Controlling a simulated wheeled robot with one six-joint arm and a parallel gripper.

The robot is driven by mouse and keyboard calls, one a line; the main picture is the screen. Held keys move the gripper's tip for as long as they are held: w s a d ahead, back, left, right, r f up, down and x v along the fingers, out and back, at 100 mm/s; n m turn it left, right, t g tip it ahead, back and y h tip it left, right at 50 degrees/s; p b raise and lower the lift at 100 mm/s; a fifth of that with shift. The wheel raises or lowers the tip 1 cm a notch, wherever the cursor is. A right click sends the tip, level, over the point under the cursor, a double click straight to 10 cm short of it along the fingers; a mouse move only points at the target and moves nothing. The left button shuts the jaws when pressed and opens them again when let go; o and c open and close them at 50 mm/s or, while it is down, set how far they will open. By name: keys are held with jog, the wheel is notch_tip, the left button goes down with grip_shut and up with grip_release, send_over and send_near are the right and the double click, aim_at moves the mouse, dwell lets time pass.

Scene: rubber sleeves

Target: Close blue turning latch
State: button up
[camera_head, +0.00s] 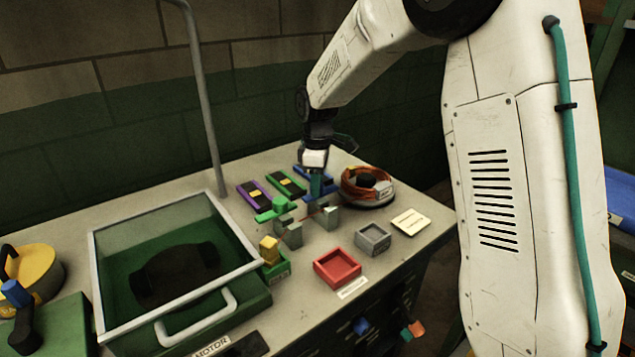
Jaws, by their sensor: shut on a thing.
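My gripper (316,180) is pointing down over the back right of the workbench. It is shut on a small teal-blue piece (316,188) under its fingers. Whether this piece is part of a latch is too small to tell. A blue bar (331,187) lies right behind the gripper and is partly hidden by it. A blue knob (15,293) on a dark lever stands on a green box at the far left. Another blue knob (362,326) is on the bench front, lower right. I cannot tell which blue part is the turning latch.
Grey metal blocks (326,216) stand in front. An orange cable coil (367,187), a red tray (337,267) and a grey tray (372,237) are nearby.

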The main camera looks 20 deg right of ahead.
jog(key=m, duration=0.9)
jog(key=shift+m, duration=0.3)
jog(key=m, duration=0.4)
jog(key=shift+r+m, duration=0.1)
jog(key=shift+m, duration=1.9)
jog(key=o, duration=1)
